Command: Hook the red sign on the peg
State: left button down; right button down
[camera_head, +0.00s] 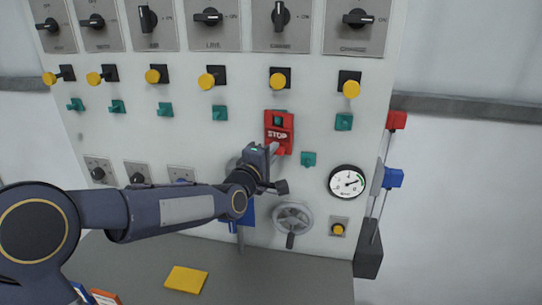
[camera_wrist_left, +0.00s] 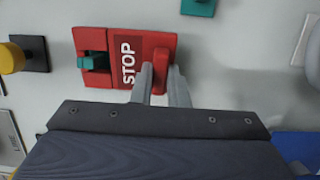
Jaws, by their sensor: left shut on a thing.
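The red sign (camera_head: 286,147) with a white STOP label is upright against the panel, and it fills the middle of the left wrist view (camera_wrist_left: 125,46). My left gripper (camera_head: 274,152) is shut on the red tab at the sign's lower end; its two grey fingers (camera_wrist_left: 162,80) show there in the left wrist view. A teal peg (camera_wrist_left: 95,62) shows within the sign's window. Whether the peg passes through the window or sits behind it, I cannot tell. My right gripper is out of view.
The panel carries a row of teal pegs, such as one at the right (camera_head: 344,122), below yellow knobs (camera_head: 278,81). A gauge (camera_head: 347,182) and handwheel (camera_head: 293,219) sit lower right. A yellow block (camera_head: 186,279) lies on the grey surface below.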

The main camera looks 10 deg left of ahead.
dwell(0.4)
pick_arm(q)
jog(key=c, duration=1.3)
grip_release()
jog(key=shift+c, duration=0.2)
jog(key=shift+s, duration=0.1)
jog(key=s+a+f+m+g+b, duration=0.1)
jog(key=s+f+m+g, duration=0.3)
jog(key=s, duration=0.9)
jog(key=s+a+f+m+g+b, duration=0.1)
jog(key=s+a+f+m+g, duration=0.3)
jog(key=s+f, duration=0.4)
jog(key=s+a+f+m+g+b, duration=0.1)
jog(key=s+f+m, duration=0.4)
jog(key=s, duration=1.3)
jog(key=a+g, duration=0.1)
jog(key=g, duration=0.1)
jog(key=shift+a+f+g+y, duration=0.3)
jog(key=shift+f+g+y, duration=0.1)
jog(key=shift+s, duration=0.1)
